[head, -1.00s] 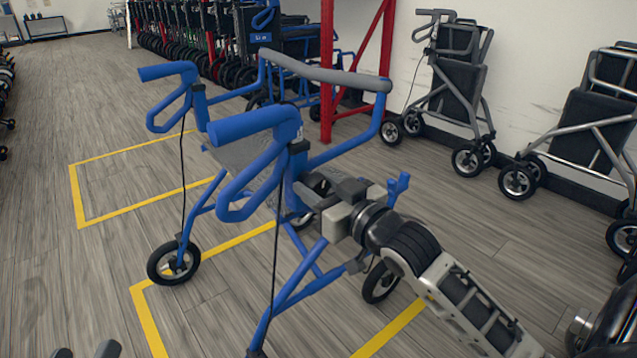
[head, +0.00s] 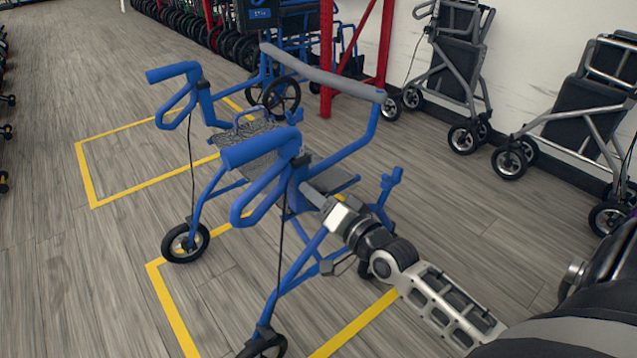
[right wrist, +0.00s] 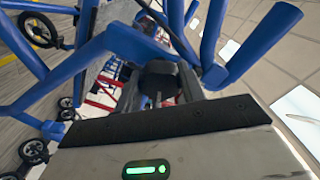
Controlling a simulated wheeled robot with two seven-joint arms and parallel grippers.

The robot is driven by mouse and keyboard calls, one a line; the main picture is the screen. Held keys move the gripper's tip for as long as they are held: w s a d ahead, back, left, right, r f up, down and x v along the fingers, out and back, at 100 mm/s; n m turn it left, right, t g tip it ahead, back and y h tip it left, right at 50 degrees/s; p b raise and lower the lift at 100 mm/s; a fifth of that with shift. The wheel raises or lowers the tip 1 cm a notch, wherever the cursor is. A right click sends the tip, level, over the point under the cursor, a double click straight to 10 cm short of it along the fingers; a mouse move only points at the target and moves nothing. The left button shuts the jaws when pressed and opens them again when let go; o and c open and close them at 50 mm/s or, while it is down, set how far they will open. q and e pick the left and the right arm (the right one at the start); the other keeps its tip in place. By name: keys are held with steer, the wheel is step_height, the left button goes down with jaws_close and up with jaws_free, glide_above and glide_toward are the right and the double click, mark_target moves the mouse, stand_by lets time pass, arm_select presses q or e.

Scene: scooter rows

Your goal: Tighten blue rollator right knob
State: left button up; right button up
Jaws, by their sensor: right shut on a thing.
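The blue rollator (head: 297,255) stands upright on the floor, with blue handles, a grey curved backrest bar and black wheels. My right gripper (head: 312,192) reaches in from the right, at the upright below the near handle (head: 262,150). It is shut on a black knob, which the fingers and frame hide in the head view. The right wrist view shows the dark knob (right wrist: 160,80) just beyond the gripper body, among blue tubes. My left gripper is not in view.
Yellow tape lines (head: 178,310) mark bays on the wood floor. Grey rollators (head: 590,110) stand along the right wall. A red rack post (head: 327,60) and a blue wheelchair (head: 285,60) are behind.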

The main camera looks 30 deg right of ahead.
steer(key=m+p, duration=0.1)
steer(key=m, duration=0.2)
steer(key=shift+r, duration=0.15)
steer(key=m+p, duration=0.1)
steer(key=m, duration=0.1)
steer(key=shift+m, duration=0.3)
steer(key=m, duration=0.2)
steer(key=shift+m, duration=0.4)
steer(key=m, duration=0.3)
steer(key=shift+m, duration=0.3)
steer(key=shift+f+m, duration=0.2)
steer(key=shift+m, duration=0.7)
steer(key=m+b, duration=0.1)
steer(key=m, duration=0.2)
steer(key=shift+m, duration=0.3)
steer(key=m, duration=0.3)
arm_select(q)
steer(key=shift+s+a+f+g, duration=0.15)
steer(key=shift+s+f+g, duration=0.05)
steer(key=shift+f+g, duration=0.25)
arm_select(e)
steer(key=shift+m, duration=1.1)
steer(key=shift+r, duration=0.1)
